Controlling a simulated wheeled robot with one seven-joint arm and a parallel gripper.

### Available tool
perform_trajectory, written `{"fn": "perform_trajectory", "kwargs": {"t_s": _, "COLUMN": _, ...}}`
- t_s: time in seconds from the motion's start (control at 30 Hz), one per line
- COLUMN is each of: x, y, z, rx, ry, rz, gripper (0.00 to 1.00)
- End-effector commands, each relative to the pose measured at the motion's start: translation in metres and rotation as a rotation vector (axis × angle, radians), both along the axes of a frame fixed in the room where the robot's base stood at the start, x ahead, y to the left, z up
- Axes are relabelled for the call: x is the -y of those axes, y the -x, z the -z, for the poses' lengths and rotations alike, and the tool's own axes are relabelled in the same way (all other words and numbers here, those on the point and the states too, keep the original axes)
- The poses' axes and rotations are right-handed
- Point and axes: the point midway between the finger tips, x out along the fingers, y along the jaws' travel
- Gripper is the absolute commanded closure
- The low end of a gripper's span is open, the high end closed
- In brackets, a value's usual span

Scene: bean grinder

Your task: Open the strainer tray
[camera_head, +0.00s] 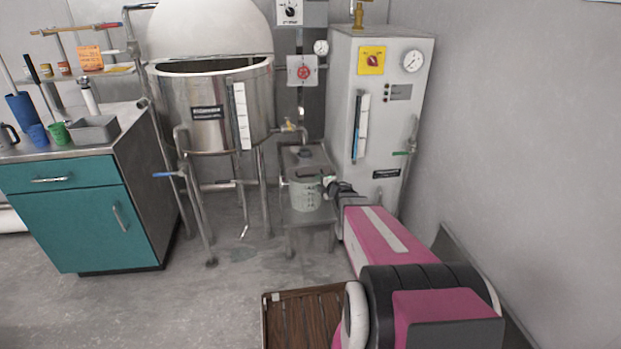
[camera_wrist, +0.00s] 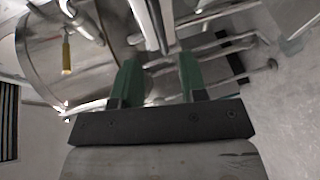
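In the wrist view, my gripper (camera_wrist: 158,65) has two green fingers set well apart. Metal bars show beyond and between them, and I see nothing clamped. I cannot tell which part is the strainer tray. In the head view, my gripper and arm partly cover the right side of the stand (camera_head: 303,215).
A large steel tank (camera_head: 205,108) stands on legs behind, with a brass-coloured tap (camera_head: 290,126). A grey cabinet with gauges (camera_head: 385,100) stands close on the right. A teal counter (camera_head: 75,215) is at left. A brown slatted pallet (camera_head: 300,320) lies in front. The middle floor is clear.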

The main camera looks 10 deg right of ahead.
Motion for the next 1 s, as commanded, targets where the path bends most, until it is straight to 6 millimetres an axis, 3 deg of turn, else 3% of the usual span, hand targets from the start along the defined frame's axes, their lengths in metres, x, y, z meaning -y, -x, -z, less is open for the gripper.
{"fn": "perform_trajectory", "kwargs": {"t_s": 0.4, "x": -0.026, "y": -0.067, "z": 0.014, "rx": -0.001, "ry": -0.001, "rz": 0.002, "gripper": 0.61}}
{"fn": "perform_trajectory", "kwargs": {"t_s": 0.8, "x": -0.032, "y": -0.077, "z": 0.015, "rx": -0.001, "ry": -0.002, "rz": 0.003, "gripper": 0.61}}
{"fn": "perform_trajectory", "kwargs": {"t_s": 0.83, "x": -0.032, "y": -0.077, "z": 0.015, "rx": -0.001, "ry": -0.001, "rz": 0.002, "gripper": 0.64}}
{"fn": "perform_trajectory", "kwargs": {"t_s": 0.93, "x": -0.032, "y": -0.077, "z": 0.015, "rx": -0.001, "ry": -0.001, "rz": 0.002, "gripper": 0.96}}
{"fn": "perform_trajectory", "kwargs": {"t_s": 1.0, "x": -0.032, "y": -0.077, "z": 0.015, "rx": -0.001, "ry": -0.001, "rz": 0.002, "gripper": 1.00}}
